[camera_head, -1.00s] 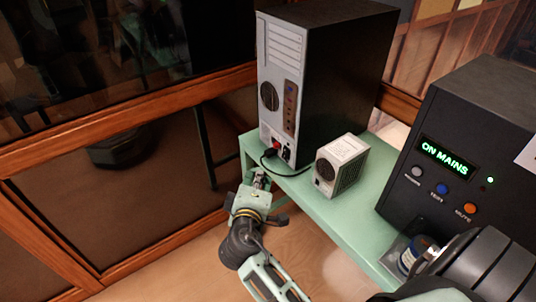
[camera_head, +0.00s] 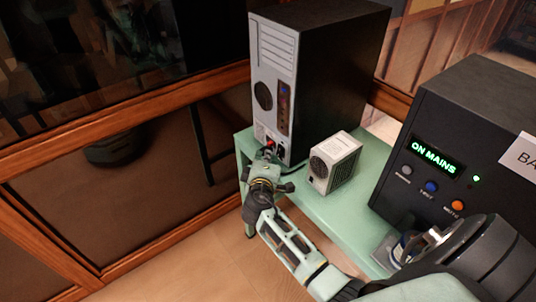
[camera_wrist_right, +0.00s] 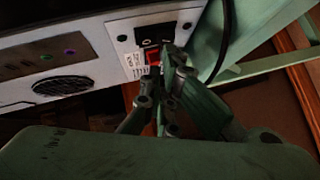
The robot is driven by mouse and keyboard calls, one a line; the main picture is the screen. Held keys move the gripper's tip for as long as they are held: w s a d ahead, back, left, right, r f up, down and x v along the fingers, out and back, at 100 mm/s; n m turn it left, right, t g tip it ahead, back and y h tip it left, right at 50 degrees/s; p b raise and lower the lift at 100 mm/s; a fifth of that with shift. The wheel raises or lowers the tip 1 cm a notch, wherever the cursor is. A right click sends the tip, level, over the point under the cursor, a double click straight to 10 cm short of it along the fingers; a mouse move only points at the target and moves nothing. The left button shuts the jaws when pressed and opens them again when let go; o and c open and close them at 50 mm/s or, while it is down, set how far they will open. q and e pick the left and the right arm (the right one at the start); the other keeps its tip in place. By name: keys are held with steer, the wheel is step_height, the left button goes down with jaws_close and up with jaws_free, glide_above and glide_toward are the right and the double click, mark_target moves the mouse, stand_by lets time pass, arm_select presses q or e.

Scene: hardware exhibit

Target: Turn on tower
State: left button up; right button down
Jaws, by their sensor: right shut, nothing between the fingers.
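The tower (camera_head: 330,75) is a black computer case with a pale grey rear panel, standing upright on a green table. Its rear panel (camera_wrist_right: 95,70) fills the upper left of the right wrist view. There, a dark switch or socket area and a red part (camera_wrist_right: 153,59) sit beside a white label. My right gripper (camera_head: 266,156) is at the lower rear of the tower. In the right wrist view its fingertips (camera_wrist_right: 168,57) are shut and empty, close to the red part. I cannot tell whether they touch it. My left gripper is not in view.
A small white power-supply box (camera_head: 335,163) stands on the green table (camera_head: 330,215) right of my right gripper. A large dark unit (camera_head: 465,130) reading "ON MAINS" stands farther right. A black cable (camera_wrist_right: 228,35) hangs near the gripper.

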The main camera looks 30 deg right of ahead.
steer(key=shift+d+f, duration=0.1)
steer(key=shift+d, duration=0.1)
steer(key=shift+w, duration=0.1)
steer(key=b, duration=0.3)
steer(key=shift+d+f+n+t, duration=0.25)
steer(key=shift+f+n+t, duration=0.05)
steer(key=shift+f, duration=0.05)
steer(key=shift+h, duration=0.3)
